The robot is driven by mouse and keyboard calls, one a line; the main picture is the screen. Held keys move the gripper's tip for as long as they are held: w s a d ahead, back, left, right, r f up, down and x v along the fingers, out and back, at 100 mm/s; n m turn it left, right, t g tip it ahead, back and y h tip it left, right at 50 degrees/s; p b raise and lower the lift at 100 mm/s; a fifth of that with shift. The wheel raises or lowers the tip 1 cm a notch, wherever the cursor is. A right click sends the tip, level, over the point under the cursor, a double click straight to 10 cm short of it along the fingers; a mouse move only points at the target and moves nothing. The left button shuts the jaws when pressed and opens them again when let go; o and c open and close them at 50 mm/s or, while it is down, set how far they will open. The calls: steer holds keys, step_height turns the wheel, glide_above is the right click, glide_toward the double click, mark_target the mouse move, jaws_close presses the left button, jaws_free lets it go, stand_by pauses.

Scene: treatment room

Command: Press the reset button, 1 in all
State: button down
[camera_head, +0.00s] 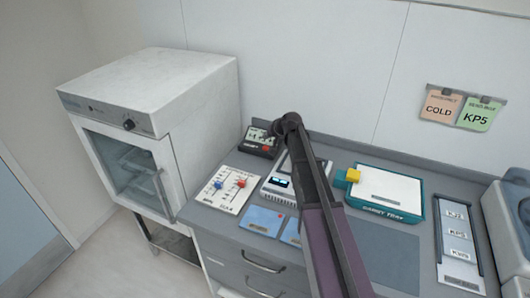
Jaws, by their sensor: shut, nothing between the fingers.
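No label reading "reset" is legible to me. A small dark device (259,143) at the back of the counter has a display and a red button-like part (267,149). My dark arm reaches up across the counter from the bottom. Its far end is a joint just right of this device. My gripper's fingers cannot be made out; they seem hidden behind the arm. Whether anything touches the red part cannot be told.
A panel with blue and red levers (229,189), a grey unit with a lit display (281,183) and blue cards (262,221) lie left of my arm. A white cabinet (158,87) stands left.

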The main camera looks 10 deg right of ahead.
mark_target(264, 146)
steer(key=shift+f+b, duration=1)
steer(key=shift+f, duration=0.3)
steer(key=shift+s+f+b, duration=0.1)
steer(key=shift+f+b, duration=0.8)
steer(key=shift+b, duration=0.05)
stand_by(1.8)
steer(key=shift+r, duration=0.15)
steer(key=shift+r+p, duration=0.8)
steer(key=shift+p, duration=0.2)
steer(key=shift+r+p, duration=2.5)
steer(key=shift+s, duration=0.1)
steer(key=s+f+g, duration=0.1)
steer(key=s, duration=0.5)
steer(key=s+a+f+n+g+h, duration=0.1)
steer(key=s+f+g, duration=0.1)
steer(key=s, duration=0.5)
steer(key=s+a+f+n+g+h, duration=0.1)
steer(key=s, duration=0.6)
steer(key=shift+s+f, duration=0.2)
steer(key=s+g+h, duration=0.1)
steer(key=s, duration=0.4)
steer(key=s+d+f+g+h, duration=0.1)
steer(key=s, duration=0.4)
steer(key=s+g, duration=0.1)
steer(key=s, duration=0.5)
steer(key=shift+s+d+f+n+g+h, duration=0.1)
steer(key=shift+d+f+n+g+h, duration=0.05)
steer(key=shift+d+n+g+h, duration=0.2)
